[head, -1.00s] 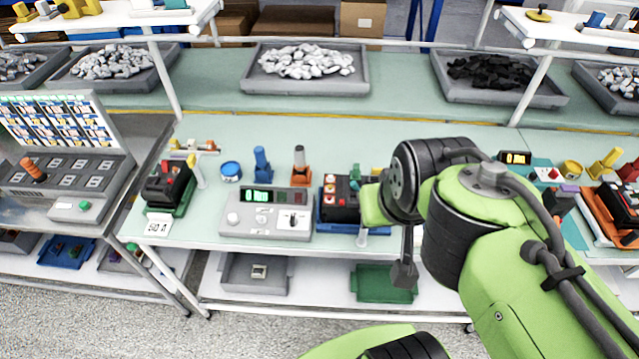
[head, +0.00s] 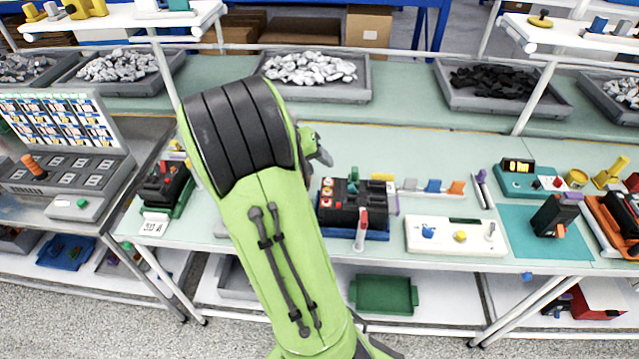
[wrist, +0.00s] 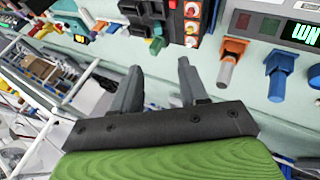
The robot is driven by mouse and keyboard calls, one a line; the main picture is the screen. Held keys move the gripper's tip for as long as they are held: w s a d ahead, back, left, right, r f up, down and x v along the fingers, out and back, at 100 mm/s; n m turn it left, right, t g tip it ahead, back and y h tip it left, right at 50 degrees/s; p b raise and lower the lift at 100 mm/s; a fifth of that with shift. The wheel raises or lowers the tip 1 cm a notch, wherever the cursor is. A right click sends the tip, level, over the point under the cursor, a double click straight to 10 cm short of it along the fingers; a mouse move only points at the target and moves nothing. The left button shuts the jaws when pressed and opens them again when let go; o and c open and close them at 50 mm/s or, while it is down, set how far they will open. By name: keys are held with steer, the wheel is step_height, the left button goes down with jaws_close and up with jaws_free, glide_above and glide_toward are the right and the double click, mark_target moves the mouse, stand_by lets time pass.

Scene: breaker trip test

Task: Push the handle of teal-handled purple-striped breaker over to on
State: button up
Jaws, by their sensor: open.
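A black breaker block (head: 345,205) stands in a blue tray on the pale green bench. A teal-green handle-like piece (head: 354,174) rises at its back, and a purple strip (head: 395,204) shows on its right side. I cannot tell the handle's exact position. My gripper (wrist: 158,88) is open and empty, apart from the block. In the head view its grey tips (head: 322,156) show left of and behind the block, partly hidden by my arm.
A white panel with knobs (head: 455,236) is right of the block. A black device with a purple top (head: 552,215) stands on a teal mat. An orange lever (wrist: 228,70) and a blue lever (wrist: 280,66) stand near my gripper. Bench behind the block is fairly clear.

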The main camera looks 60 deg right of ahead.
mark_target(350, 186)
steer(key=b+x, duration=0.1)
steer(key=x, duration=1.4)
steer(key=shift+s+d+f, duration=0.15)
steer(key=shift+s+f, duration=0.05)
jaws_close()
